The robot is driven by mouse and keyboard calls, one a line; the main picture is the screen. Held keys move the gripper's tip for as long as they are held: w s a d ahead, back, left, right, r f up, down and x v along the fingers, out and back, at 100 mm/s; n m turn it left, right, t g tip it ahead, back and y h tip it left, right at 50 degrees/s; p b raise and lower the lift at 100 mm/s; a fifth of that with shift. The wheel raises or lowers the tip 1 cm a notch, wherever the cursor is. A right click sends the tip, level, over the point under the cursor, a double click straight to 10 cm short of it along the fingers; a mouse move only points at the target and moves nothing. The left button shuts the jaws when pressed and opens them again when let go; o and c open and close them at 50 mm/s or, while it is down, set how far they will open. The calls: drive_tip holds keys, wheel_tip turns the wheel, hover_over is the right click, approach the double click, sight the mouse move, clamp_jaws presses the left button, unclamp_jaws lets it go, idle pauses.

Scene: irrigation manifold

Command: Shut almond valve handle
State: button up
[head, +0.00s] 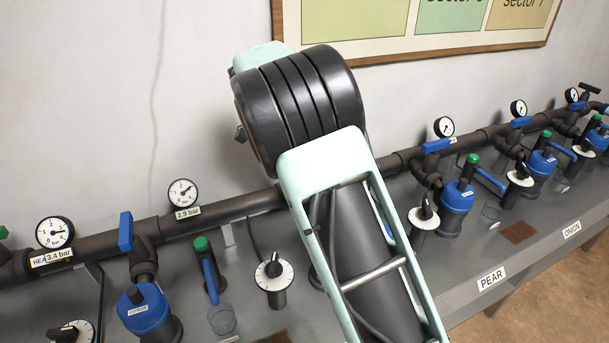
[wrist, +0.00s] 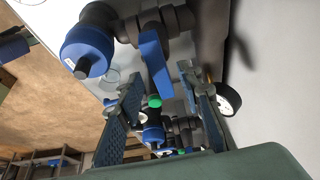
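No almond label is readable in either view, so I cannot confirm which valve is the almond one. In the wrist view, a blue lever handle (wrist: 154,62) on a dark pipe valve lies ahead of my gripper (wrist: 160,82), in the gap between the two fingertips.
Another blue handle (head: 126,231) stands crosswise at left; further handles (head: 437,145) (head: 520,121) lie along the pipe at right. Blue filters (head: 457,200), gauges (head: 183,193), and dial timers (head: 274,273) crowd the bench. In the wrist view, a gauge (wrist: 228,99) sits beside the right finger.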

drive_tip(key=v, duration=0.9)
drive_tip(key=shift+a+r, duration=0.2)
drive_tip(key=shift+r, duration=0.1)
drive_tip(key=shift+s, duration=0.15)
wheel_tip(320, 180, up, 3)
drive_tip(key=p, duration=0.3)
